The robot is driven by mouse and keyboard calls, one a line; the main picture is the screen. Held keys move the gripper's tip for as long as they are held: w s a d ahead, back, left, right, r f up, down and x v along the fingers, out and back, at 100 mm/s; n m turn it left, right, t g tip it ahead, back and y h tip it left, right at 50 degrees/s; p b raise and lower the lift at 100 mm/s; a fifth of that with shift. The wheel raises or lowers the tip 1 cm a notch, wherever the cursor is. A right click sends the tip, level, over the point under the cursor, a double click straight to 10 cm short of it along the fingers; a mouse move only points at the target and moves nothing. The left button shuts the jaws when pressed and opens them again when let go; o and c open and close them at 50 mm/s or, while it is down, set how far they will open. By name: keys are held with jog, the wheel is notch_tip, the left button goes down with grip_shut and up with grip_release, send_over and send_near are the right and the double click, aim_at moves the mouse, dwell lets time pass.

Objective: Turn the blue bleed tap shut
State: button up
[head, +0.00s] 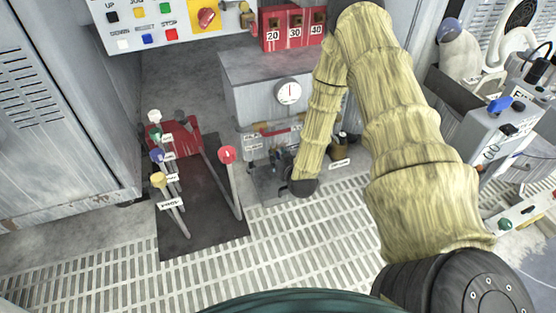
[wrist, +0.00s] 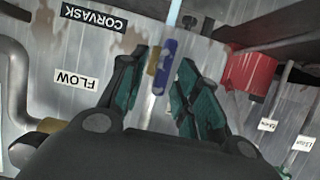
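The blue tap (wrist: 166,66) shows in the wrist view as an upright blue handle next to a brass-coloured piece (wrist: 153,61), in front of a worn grey panel. My gripper (wrist: 164,62) is open, with one green-padded finger on each side of the blue handle. The fingertips look apart from it; whether either touches cannot be told. In the head view my gripper (head: 278,172) is low by the pipework under the grey cabinet, small and partly behind my arm. I cannot make out the tap there.
A FLOW label (wrist: 76,79) and a grey pipe (wrist: 17,80) are left in the wrist view; a red cylinder (wrist: 250,70) is at right. In the head view, a lever stand (head: 205,205) with several coloured knobs stands left of my gripper. Grated floor (head: 300,240) lies open in front.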

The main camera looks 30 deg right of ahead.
jog(key=shift+w+d+f, duration=0.1)
jog(key=shift+w, duration=0.25)
jog(key=shift+c, duration=0.2)
grip_shut()
